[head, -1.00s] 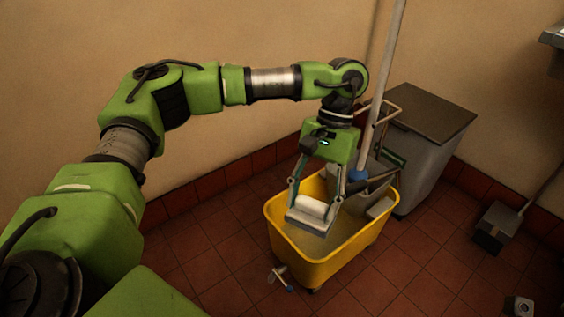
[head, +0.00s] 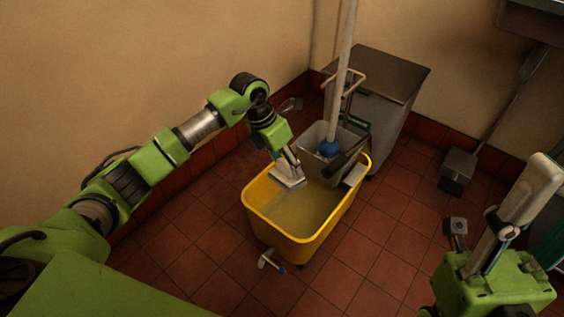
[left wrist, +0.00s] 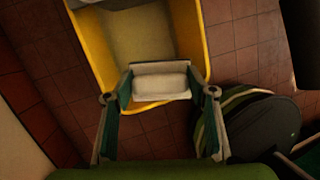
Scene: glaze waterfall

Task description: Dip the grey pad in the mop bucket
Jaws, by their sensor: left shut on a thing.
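The yellow mop bucket (head: 250,203) stands on the floor with murky, tan liquid in it. A grey wringer (head: 313,165) sits at its far end, with a mop's pale pole and blue fitting standing in it. My left gripper (head: 287,170) is shut on the grey pad (head: 290,184), at the bucket's left rim near the wringer. The pad's pale block shows between the fingers in the left wrist view (left wrist: 160,82), overlapping the yellow rim. I cannot tell whether the pad touches the liquid. My right gripper (head: 512,215) is at the lower right; its jaw state is unclear.
A grey bin (head: 385,85) stands behind the bucket by the wall. A long-handled dustpan (head: 457,168) stands on the right, with a small grey object (head: 456,226) near my right arm. A tap (head: 268,259) sticks out at the bucket's front. Floor tiles right of the bucket are clear.

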